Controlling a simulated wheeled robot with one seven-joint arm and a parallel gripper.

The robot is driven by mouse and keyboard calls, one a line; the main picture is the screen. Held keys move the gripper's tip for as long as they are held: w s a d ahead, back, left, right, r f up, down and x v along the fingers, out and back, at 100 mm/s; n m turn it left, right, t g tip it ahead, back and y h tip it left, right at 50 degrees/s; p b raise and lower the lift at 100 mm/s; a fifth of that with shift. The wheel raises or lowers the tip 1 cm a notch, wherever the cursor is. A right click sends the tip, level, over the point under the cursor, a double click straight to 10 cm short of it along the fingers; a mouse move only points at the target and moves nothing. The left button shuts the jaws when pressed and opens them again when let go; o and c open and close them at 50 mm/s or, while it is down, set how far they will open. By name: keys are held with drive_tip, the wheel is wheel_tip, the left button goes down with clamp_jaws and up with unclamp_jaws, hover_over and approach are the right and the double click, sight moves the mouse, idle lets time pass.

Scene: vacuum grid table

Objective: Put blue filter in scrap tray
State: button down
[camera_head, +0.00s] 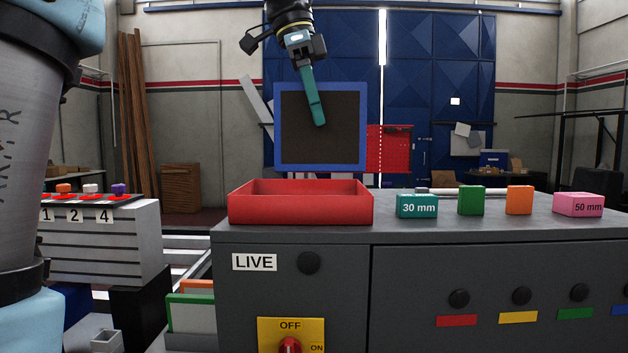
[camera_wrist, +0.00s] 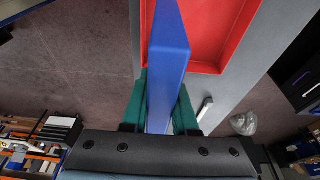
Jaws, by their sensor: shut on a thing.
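The blue filter (camera_head: 343,166) is a flat square panel with a blue frame and a dark mesh face. My gripper (camera_head: 319,122) is shut on it, with a teal finger lying across the dark face in the head view. The filter hangs upright above and behind the red scrap tray (camera_head: 300,215), apart from it. In the wrist view the filter (camera_wrist: 168,60) shows edge-on between the teal fingers of my gripper (camera_wrist: 160,100). The red tray (camera_wrist: 208,68) lies below it there, and its inside looks empty where visible.
The tray stands on a grey cabinet (camera_head: 290,290). To its right are a teal 30 mm block (camera_head: 417,206), a green block (camera_head: 471,200), an orange block (camera_head: 519,200) and a pink 50 mm block (camera_head: 578,205). A striped block with numbered spots (camera_head: 95,245) stands at left.

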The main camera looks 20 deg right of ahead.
sight(296, 83)
drive_tip(key=shift+f+p, duration=0.45)
drive_tip(key=shift+f, duration=3.45)
drive_tip(key=c, duration=0.7)
unclamp_jaws()
drive_tip(key=shift+f, duration=0.1)
drive_tip(key=v, duration=1.2)
